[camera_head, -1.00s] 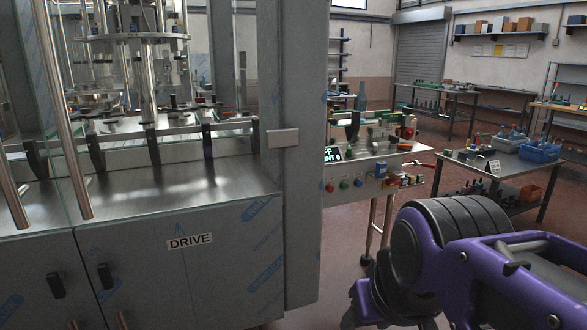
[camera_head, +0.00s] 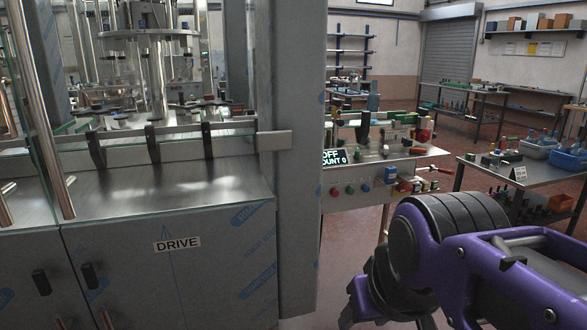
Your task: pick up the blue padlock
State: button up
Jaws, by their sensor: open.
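A small blue block-shaped thing (camera_head: 390,174) is on the front panel of the control bench, right of the round buttons. It may be the blue padlock; it is too small to tell for sure. My purple and black arm fills the lower right. My gripper (camera_head: 358,308) shows partly below the arm's black joint, its dark finger parts low in the view. It is open and apart from the bench, nearer to me. Much of it is hidden by the arm and the lower edge.
A large glass-sided filling machine (camera_head: 165,246) with a DRIVE label stands at left. Its grey post (camera_head: 298,170) is beside the control bench (camera_head: 436,154), which carries several small parts. A table (camera_head: 500,172) with blue bins (camera_head: 567,160) stands at right. Red floor lies between them.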

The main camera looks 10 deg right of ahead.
aim_at(390, 171)
jog(key=i+l+u, duration=0.15)
jog(key=l, duration=0.25)
jog(key=i+l+u, duration=0.15)
jog(key=l, duration=0.25)
jog(key=l+u, duration=0.1)
jog(key=l, duration=0.3)
jog(key=i+l+u, duration=0.15)
jog(key=l, duration=0.25)
